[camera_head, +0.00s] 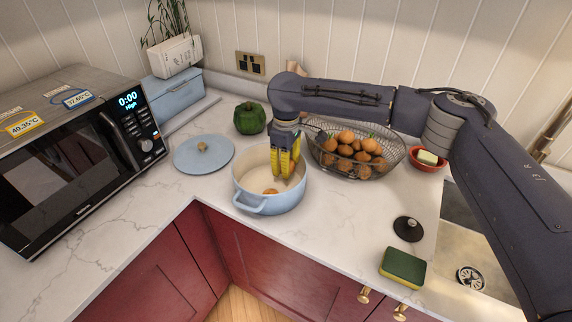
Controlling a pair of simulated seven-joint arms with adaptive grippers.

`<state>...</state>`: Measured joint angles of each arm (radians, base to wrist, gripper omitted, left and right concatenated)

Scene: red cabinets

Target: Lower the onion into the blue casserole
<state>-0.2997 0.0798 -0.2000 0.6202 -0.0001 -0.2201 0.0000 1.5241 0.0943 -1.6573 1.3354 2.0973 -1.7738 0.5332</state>
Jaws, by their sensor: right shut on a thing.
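The blue casserole (287,201) stands open on the counter, with a pale inside. My right gripper (287,172) points down into it, its yellow fingers below the rim level. It is shut on the onion (292,166), which is mostly hidden by the fingers; an orange-brown bit of it shows. Whether the onion touches the pot's floor or wall I cannot tell. Another small brown round thing (270,191) shows low in the casserole, left of the fingers. My left gripper is out of view.
The blue lid (204,154) lies left of the casserole. A green pepper (249,118) stands behind. A wire basket (327,160) of several onions is close on the right. A microwave (80,150) is at left. A sponge (402,268) and black lid (408,229) lie front right, near the sink.

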